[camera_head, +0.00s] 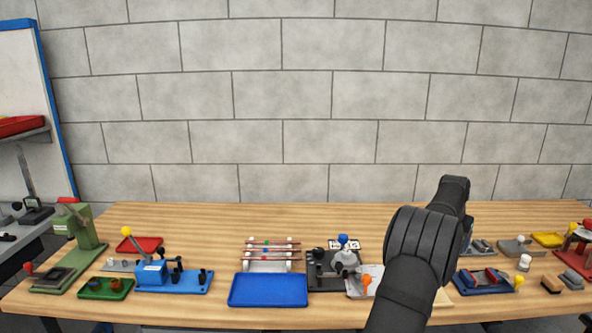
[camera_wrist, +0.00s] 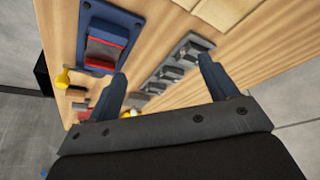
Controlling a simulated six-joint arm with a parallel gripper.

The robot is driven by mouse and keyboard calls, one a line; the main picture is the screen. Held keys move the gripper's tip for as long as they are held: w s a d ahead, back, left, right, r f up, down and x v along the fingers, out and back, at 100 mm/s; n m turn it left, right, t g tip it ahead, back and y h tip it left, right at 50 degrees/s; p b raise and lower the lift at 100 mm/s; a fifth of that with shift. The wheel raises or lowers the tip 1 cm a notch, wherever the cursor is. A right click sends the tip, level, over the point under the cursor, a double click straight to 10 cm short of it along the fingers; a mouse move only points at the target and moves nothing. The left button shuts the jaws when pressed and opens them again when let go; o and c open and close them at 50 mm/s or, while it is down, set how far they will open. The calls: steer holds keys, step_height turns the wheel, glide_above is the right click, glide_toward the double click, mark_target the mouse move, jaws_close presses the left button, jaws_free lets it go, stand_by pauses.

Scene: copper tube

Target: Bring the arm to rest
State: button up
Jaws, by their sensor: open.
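My arm rises from the bottom edge in the head view and reaches over the right half of the bench, with its dark wrist above the table. The fingers are hidden behind the arm there. In the wrist view my gripper (camera_wrist: 163,82) is open, with its two blue-grey fingers wide apart and nothing between them. The fingers hang over the wooden bench, beside a blue fixture with a red block (camera_wrist: 105,52) and a grey stepped holder (camera_wrist: 178,66). Copper tubes (camera_head: 270,242) lie across a white rack at the middle of the bench, well left of my arm.
A blue tray (camera_head: 268,290) lies in front of the rack. A blue-knobbed device (camera_head: 346,260) stands between rack and arm. A green press (camera_head: 76,235) and a blue bender (camera_head: 170,276) stand left. A red device (camera_head: 578,240) stands far right. The rear bench strip is clear.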

steer(key=shift+w+a+f, duration=0.25)
steer(key=shift+w+a, duration=0.4)
steer(key=shift+w, duration=0.35)
steer(key=shift+w+a+f, duration=0.2)
steer(key=shift+w+a, duration=0.4)
steer(key=shift+w, duration=0.35)
